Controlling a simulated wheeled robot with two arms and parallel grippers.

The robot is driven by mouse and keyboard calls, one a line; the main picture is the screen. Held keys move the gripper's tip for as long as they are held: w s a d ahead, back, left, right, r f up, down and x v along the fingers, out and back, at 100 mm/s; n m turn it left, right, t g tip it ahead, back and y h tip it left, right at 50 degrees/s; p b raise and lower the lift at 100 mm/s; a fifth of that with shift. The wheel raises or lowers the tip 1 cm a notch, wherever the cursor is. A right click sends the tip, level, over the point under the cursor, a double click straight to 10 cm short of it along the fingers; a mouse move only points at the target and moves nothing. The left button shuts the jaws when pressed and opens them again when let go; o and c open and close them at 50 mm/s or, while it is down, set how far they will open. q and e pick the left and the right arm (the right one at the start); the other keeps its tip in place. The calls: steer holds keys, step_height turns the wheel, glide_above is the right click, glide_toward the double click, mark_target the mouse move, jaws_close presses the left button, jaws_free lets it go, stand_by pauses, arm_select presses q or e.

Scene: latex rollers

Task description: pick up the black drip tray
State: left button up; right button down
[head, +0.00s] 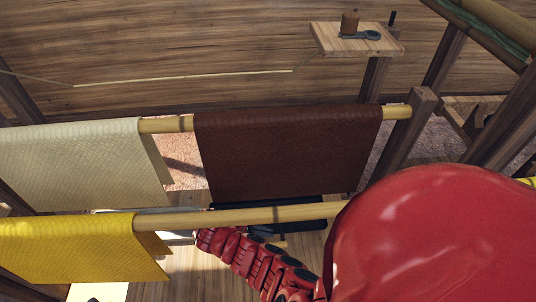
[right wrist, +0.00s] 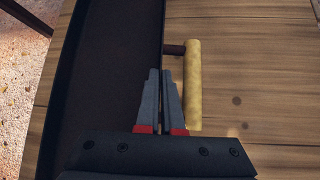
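The black drip tray (right wrist: 112,60) is a long dark tray filling the left middle of the right wrist view. In the head view a dark strip of it (head: 308,209) shows below the brown sheet, partly hidden by the front pole. My right gripper (right wrist: 160,75) is at the tray's right rim, one finger on each side. The fingers are nearly together, with the thin rim between them. In the head view my red right arm reaches under the front pole, and its fingertips are hidden. My left gripper is not in view.
A pale wooden handle (right wrist: 193,85) lies just right of the fingers on the planks. Brown (head: 285,150), cream (head: 80,160) and yellow (head: 75,248) sheets hang on bamboo poles above. The front pole (head: 240,216) crosses over my arm. A wooden post (head: 402,140) stands at right.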

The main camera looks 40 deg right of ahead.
steer(key=shift+r, duration=0.7)
steer(key=r+p, duration=0.3)
steer(key=shift+s+a+r+p, duration=0.15)
steer(key=shift+s+p, duration=0.1)
steer(key=shift+p, duration=0.15)
steer(key=s+a+p, duration=0.1)
steer(key=s+p, duration=0.1)
steer(key=s+a+p, duration=0.2)
steer(key=s, duration=0.1)
steer(key=s+a+p, duration=0.1)
steer(key=s+p, duration=0.1)
steer(key=p, duration=0.1)
steer(key=shift+s+a+r, duration=0.15)
steer(key=shift+s+r, duration=0.05)
steer(key=shift+r, duration=0.2)
steer(key=s+a+p, duration=0.2)
steer(key=s, duration=0.1)
steer(key=s+a, duration=0.1)
steer(key=s, duration=0.1)
steer(key=shift+s+a+f+p, duration=0.1)
steer(key=shift+s+f+p, duration=0.05)
steer(key=shift+p, duration=0.25)
steer(key=shift+s+a, duration=0.15)
steer(key=shift+s, duration=0.1)
steer(key=shift+f, duration=0.1)
